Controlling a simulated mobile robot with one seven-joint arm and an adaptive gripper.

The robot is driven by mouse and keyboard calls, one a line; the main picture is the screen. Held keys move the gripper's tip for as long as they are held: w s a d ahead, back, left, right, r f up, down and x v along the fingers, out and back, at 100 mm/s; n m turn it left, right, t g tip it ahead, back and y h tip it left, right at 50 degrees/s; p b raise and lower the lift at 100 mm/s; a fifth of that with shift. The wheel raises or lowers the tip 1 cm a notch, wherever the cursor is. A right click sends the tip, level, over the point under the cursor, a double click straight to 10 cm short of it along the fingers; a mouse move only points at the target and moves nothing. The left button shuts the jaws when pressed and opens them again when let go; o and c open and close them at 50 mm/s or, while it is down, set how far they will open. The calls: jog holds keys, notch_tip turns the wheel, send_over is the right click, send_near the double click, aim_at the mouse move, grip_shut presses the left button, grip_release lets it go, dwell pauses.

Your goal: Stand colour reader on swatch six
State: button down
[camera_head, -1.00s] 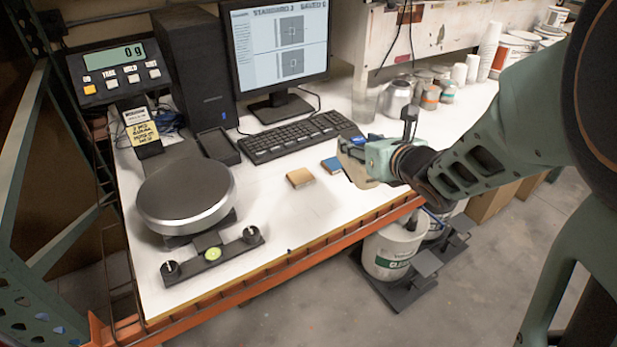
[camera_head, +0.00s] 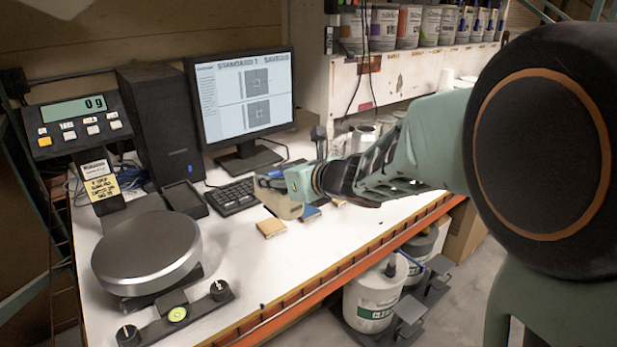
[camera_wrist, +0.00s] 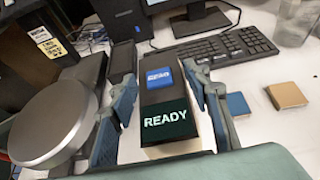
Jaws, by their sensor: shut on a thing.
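My gripper (camera_head: 280,188) is shut on the colour reader (camera_wrist: 164,122), a dark box with a blue button and a lit screen saying READY. In the wrist view the reader lies between the two fingers (camera_wrist: 160,85). In the head view the gripper is over the bench, just behind a tan swatch (camera_head: 270,228). A blue swatch (camera_head: 310,213) lies to its right, and part of another tan one (camera_head: 338,202) shows beyond. The wrist view shows a blue swatch (camera_wrist: 237,104) and a tan swatch (camera_wrist: 287,95) right of the gripper. No swatch numbers are legible.
A round scale (camera_head: 147,250) stands at the bench's left, with a levelling bar (camera_head: 177,314) in front. A keyboard (camera_head: 232,197), monitor (camera_head: 243,95) and computer tower (camera_head: 160,125) stand behind. Cups and cans are at the back right. The bench front (camera_head: 262,275) is clear.

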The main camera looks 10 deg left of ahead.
jog(key=w+a+f, duration=0.1)
jog(key=f, duration=0.1)
jog(key=w+a+f+b, duration=0.1)
jog(key=w+f, duration=0.1)
jog(key=w+a+f, duration=0.2)
jog(key=shift+a+f, duration=0.1)
jog(key=shift+w+a+f+b, duration=0.1)
jog(key=shift+f+b, duration=1)
jog(key=shift+f, duration=0.5)
jog(key=shift+f, duration=0.2)
jog(key=c, duration=1)
grip_release()
jog(key=shift+c, duration=0.2)
jog(key=shift+r, duration=0.2)
jog(key=v, duration=1.2)
jog(key=shift+f+b, duration=0.15)
jog(key=shift+b, duration=0.2)
